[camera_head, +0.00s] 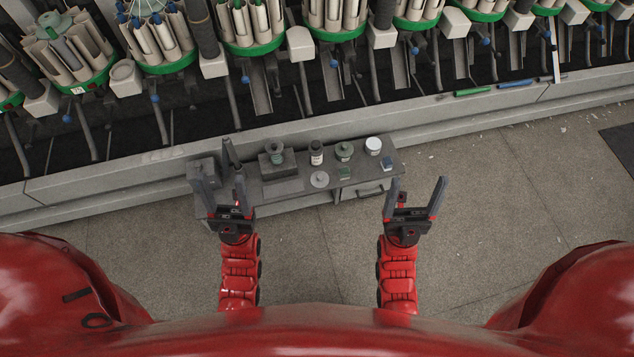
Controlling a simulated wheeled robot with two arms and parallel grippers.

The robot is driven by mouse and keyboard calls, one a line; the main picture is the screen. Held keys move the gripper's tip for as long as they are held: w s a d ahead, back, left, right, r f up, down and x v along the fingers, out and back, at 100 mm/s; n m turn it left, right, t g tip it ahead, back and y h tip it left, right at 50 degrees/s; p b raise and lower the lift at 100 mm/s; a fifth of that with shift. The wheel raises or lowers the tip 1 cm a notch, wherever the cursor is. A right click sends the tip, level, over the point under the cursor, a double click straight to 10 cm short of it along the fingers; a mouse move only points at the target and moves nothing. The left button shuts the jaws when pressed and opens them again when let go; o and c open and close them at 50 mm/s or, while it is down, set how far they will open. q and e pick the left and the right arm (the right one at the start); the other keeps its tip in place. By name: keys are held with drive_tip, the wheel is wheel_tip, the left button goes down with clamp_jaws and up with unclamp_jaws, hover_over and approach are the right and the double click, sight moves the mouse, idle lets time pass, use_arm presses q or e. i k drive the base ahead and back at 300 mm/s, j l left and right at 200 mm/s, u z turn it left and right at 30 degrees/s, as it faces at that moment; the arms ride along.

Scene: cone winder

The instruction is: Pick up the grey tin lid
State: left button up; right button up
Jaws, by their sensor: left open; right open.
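A flat, round grey disc (320,179), which looks like the grey tin lid, lies near the front edge of a small dark bench (351,184). My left gripper (218,180) is open and empty, left of the lid at the bench's left end. My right gripper (418,182) is open and empty, right of the lid and just off the bench's right end. Neither gripper touches the lid. A round tin (373,146) with a pale top stands at the bench's back right.
Small green (345,172) and blue (387,162) items lie nearby. The winding machine (460,106) runs behind; the front floor is clear.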

sight(320, 180)
drive_tip(key=i+j, duration=0.15)
drive_tip(key=j, duration=0.25)
drive_tip(key=i+j+z, duration=0.1)
drive_tip(key=j, duration=0.35)
drive_tip(key=i+j, duration=0.15)
drive_tip(key=j, duration=0.25)
drive_tip(key=z, duration=0.05)
